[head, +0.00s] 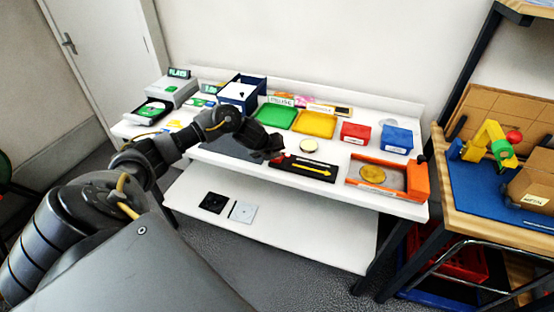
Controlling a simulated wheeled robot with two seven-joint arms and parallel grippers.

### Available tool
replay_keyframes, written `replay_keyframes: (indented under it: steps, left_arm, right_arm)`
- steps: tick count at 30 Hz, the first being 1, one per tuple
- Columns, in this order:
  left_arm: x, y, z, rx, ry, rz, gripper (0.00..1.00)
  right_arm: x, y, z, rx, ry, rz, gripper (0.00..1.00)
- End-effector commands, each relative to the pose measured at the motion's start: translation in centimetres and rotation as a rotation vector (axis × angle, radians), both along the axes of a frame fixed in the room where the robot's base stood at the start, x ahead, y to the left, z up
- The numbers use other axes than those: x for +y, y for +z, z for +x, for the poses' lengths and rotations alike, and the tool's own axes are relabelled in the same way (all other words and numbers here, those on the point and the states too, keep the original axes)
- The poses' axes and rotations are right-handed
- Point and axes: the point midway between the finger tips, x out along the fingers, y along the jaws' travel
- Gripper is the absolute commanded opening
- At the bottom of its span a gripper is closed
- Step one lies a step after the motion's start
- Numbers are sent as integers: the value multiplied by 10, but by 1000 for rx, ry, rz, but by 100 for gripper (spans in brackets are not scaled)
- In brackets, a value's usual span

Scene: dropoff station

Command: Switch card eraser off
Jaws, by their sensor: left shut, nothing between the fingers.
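A flat black device with a yellow arrow along it (312,171) lies at the front edge of the white table; it looks like the card eraser. A small red part shows near its left end, close to my gripper. I cannot tell the state of its switch. My left gripper (274,154) is shut and empty, with its tips at or just above the device's back left corner. Whether they touch it is unclear. My left arm comes in from the left across the table. My right gripper is not in view.
A green tray (257,117), a yellow tray (315,134), a red box (354,134) and a blue box (397,139) stand behind. A pale round disc (308,145) lies near the device. An orange-framed unit (417,180) is to the right. A lower shelf (300,232) is mostly clear.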

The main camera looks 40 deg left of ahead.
Motion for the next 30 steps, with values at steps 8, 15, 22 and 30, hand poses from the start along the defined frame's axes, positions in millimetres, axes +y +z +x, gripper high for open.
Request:
replay_keyframes:
  steps: [8,15,22,30]
  left_arm:
    - [0,-5,0,0,0,0,0]
    - [0,-3,0,0,0,0,0]
    - [0,5,0,0,0,0,0]
    - [0,5,0,0,0,0,0]
  right_arm:
    - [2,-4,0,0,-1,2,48]
    - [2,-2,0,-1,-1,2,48]
    - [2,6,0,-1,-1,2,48]
    - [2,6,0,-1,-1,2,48]
